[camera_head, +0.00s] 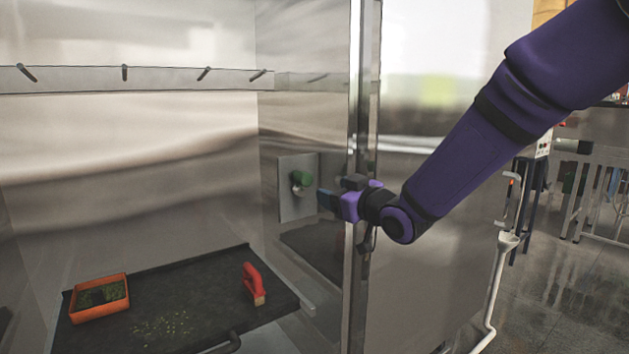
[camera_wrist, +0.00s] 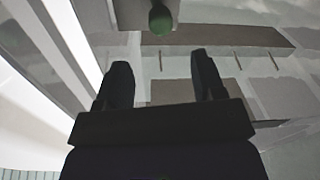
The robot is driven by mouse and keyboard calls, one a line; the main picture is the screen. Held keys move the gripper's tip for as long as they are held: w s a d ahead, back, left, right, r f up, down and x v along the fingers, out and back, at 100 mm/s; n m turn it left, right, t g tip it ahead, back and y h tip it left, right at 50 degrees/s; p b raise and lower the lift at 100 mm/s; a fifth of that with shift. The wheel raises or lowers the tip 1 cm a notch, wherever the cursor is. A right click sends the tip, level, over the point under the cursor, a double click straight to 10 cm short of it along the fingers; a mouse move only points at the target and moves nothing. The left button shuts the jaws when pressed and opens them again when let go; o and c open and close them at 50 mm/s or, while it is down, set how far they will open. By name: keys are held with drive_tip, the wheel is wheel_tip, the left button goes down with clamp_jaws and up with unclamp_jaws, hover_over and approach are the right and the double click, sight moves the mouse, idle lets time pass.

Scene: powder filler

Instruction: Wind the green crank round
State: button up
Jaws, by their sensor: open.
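The green crank (camera_head: 301,178) sticks out from a square metal plate (camera_head: 290,208) on the right inner wall of the steel enclosure. My gripper (camera_head: 322,199) is just to the right of the crank in the head view, apart from it. In the wrist view the crank's rounded green end (camera_wrist: 160,20) shows at the top, beyond and between my two dark fingertips (camera_wrist: 158,68). The fingers are spread with nothing between them. The crank's shaft is mostly hidden behind its green knob.
A dark tray (camera_head: 190,285) below holds an orange box (camera_head: 99,298) of green bits, a red-handled tool (camera_head: 253,284) and scattered crumbs. The enclosure's vertical steel edge (camera_head: 361,120) stands close beside my wrist. Hooks line a rail (camera_head: 170,78) on the back wall.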

sight(309, 181)
drive_tip(key=x, duration=1)
drive_tip(key=shift+w+a, duration=0.25)
drive_tip(key=shift+w, duration=0.05)
drive_tip(key=c, duration=0.9)
